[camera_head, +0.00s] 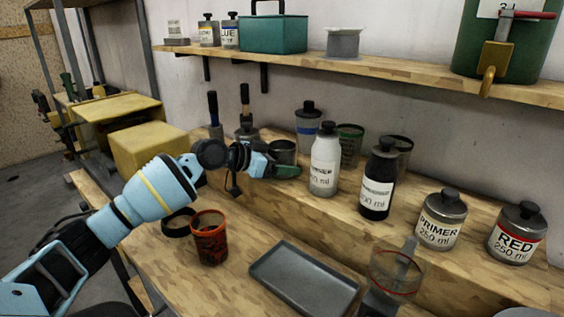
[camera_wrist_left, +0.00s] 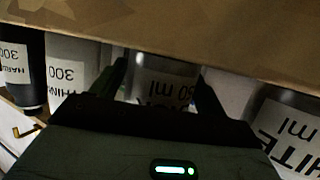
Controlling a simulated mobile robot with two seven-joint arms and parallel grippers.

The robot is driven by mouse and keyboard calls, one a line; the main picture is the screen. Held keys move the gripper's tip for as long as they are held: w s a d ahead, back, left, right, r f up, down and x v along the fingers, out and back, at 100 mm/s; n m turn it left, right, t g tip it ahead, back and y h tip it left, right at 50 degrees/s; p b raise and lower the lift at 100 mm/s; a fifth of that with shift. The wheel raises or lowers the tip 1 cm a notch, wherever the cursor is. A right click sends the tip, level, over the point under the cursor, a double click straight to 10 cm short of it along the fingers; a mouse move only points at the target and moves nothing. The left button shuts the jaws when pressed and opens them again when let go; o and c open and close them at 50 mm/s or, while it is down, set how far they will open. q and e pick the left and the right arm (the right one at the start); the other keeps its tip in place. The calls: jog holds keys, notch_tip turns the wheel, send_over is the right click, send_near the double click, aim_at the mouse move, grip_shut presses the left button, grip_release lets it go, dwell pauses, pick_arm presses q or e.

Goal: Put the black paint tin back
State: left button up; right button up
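The black paint tin (camera_wrist_left: 165,85) is a grey metal tin; part of its label, "CK" and "50 ml", shows upside down in the left wrist view. My left gripper (camera_wrist_left: 160,90) has one finger on each side of it, close against its walls. In the head view my left gripper (camera_head: 287,171) reaches over the raised wooden step, and the tin (camera_head: 283,150) shows just behind its fingertips. The tin looks upright, near the step's surface; whether its base touches is hidden. My right gripper is not in view.
A white thinner bottle (camera_head: 325,165) and black hardener bottle (camera_head: 378,185) stand right of the tin. A white paint tin (camera_wrist_left: 290,135) is close on its other side. Primer (camera_head: 440,222) and red (camera_head: 517,235) tins stand farther right. A grey tray (camera_head: 305,280) and red-black cup (camera_head: 210,240) occupy the lower bench.

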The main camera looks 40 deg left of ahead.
pick_arm(q)
jog(key=shift+o, duration=0.5)
jog(key=shift+r, duration=0.1)
jog(key=shift+r, duration=0.2)
jog(key=b+v, duration=0.1)
jog(key=v, duration=1)
jog(key=shift+s+b, duration=0.3)
jog(key=shift+s, duration=0.1)
jog(key=shift+a, duration=0.2)
dwell(0.4)
